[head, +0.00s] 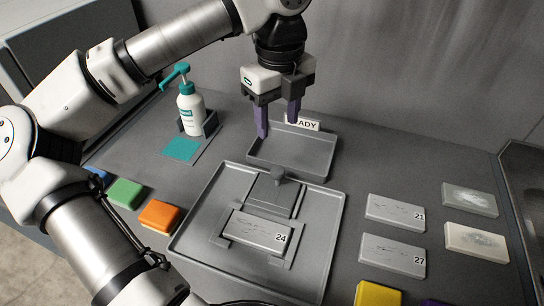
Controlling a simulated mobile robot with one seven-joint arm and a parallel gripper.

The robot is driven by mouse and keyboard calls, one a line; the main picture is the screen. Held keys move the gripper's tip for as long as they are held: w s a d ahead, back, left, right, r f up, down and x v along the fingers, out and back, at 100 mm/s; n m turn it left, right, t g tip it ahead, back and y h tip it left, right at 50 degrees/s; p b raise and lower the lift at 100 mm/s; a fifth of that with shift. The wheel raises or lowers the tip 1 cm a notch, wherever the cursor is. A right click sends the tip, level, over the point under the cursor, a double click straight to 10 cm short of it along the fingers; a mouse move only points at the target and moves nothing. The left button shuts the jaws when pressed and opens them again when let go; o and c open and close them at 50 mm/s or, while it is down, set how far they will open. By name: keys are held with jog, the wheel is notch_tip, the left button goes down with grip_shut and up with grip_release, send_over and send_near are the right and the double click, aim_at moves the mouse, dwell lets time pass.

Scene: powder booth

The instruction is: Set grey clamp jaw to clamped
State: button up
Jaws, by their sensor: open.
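My gripper (278,127) is open and empty, with purple fingers pointing down. It hangs behind the clamp jaw, over or near the back tray, and partly hides the "READY" sign.
The empty back tray (304,162) stands behind the clamp tray. A pump bottle (191,110) stands at back left. Green (125,193) and orange (159,215) blocks lie left. Blocks marked 21 (390,212) and 27 (386,254), pale blocks (470,200) and a yellow block (377,294) lie right.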

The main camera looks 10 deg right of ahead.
aim_at(278, 169)
notch_tip(278, 169, down, 12)
jog(key=shift+f+p, duration=0.25)
jog(key=shift+p, duration=1)
jog(key=shift+c, duration=0.4)
grip_shut()
